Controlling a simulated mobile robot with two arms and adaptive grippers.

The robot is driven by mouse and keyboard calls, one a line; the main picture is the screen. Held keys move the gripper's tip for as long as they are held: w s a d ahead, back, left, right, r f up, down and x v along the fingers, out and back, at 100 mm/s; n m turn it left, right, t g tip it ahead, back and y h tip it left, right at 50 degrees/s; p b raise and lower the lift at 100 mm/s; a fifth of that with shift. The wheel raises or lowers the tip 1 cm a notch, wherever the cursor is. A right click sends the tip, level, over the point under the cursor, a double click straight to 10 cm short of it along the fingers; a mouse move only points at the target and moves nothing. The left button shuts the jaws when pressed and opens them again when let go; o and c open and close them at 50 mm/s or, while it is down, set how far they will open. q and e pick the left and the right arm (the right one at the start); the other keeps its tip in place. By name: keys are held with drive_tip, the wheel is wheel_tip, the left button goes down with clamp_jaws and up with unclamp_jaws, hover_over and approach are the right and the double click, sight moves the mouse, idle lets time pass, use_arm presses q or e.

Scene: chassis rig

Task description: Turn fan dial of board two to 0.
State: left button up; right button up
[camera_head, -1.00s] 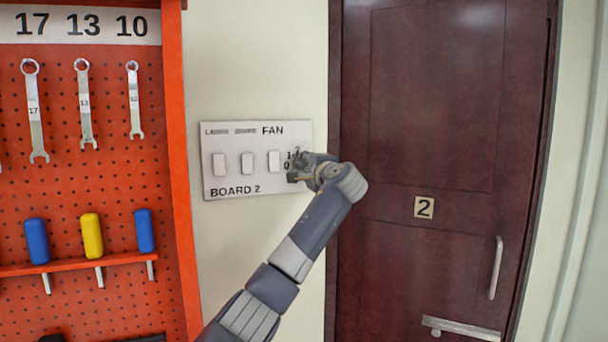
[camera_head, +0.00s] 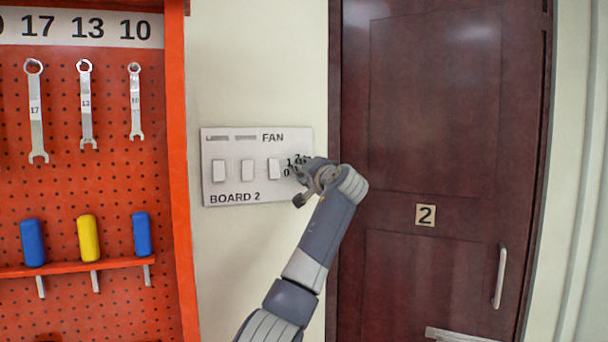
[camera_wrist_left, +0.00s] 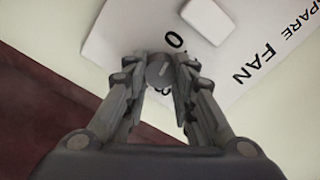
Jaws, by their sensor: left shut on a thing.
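Board 2 (camera_head: 233,185) is a pale panel on the wall with the label FAN at its upper right. It has three white switches and, at its right end, dial numbers 0, 1 and 2. My left gripper (camera_head: 302,182) is at that right end and covers most of the dial in the head view. In the left wrist view the gripper's fingers (camera_wrist_left: 170,72) are closed around the dark grey round fan dial (camera_wrist_left: 159,73). The mark 0 shows just beyond the dial. I cannot tell which number the dial points to. My right gripper is not in view.
An orange pegboard (camera_head: 105,185) with wrenches and coloured-handled tools is on the left. Bare wall (camera_head: 258,65) is above the board.

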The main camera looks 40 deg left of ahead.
use_arm(q)
drive_tip(key=shift+f, duration=0.3)
drive_tip(key=o, duration=0.8)
drive_tip(key=shift+o, duration=1.3)
drive_tip(key=shift+r, duration=0.15)
drive_tip(key=shift+d, duration=0.1)
drive_tip(key=v, duration=1.2)
